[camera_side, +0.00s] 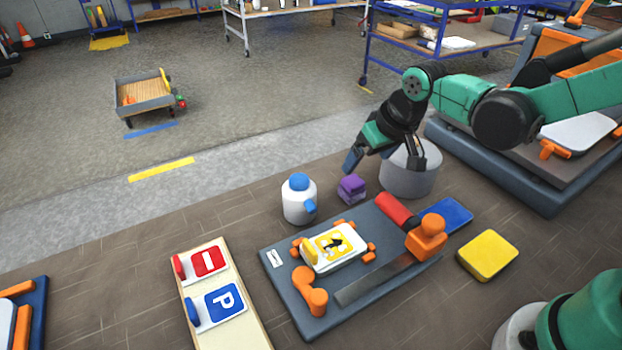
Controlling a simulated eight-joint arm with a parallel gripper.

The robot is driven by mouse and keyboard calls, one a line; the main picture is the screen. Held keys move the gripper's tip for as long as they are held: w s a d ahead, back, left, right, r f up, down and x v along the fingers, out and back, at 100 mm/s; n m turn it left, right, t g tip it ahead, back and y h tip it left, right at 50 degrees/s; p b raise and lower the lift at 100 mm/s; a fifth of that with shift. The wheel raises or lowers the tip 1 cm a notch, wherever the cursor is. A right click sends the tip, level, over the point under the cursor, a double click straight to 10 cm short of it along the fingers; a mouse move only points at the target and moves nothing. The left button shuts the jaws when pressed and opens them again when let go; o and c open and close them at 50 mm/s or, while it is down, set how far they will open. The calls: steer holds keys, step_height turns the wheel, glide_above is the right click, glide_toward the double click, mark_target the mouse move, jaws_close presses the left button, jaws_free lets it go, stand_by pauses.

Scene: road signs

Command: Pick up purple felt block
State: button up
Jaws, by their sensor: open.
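The purple felt block (351,189) sits on the brown work surface, between a white bottle with a blue cap and a grey cylinder. My gripper (386,163) is above and to the right of the block, in front of the grey cylinder. Its two fingers are spread apart, one reaching down left close above the block and one at the right. Nothing shows between them. From this one view I cannot tell the exact gap between the left finger and the block.
The white bottle (299,201) stands left of the block. The grey cylinder (410,171) stands right of it. A dark fixture board (290,290) with orange clamps, a sign plate and a red roller lies in front. A yellow pad (487,254) lies at right.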

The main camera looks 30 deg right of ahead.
mark_target(351, 178)
steer(key=x, duration=0.2)
steer(key=shift+w+a+f, duration=0.25)
steer(key=shift+x, duration=2.7)
steer(key=c, duration=1.3)
steer(key=shift+c, duration=0.2)
steer(key=shift+r, duration=0.1)
step_height(351, 178, up, 20)
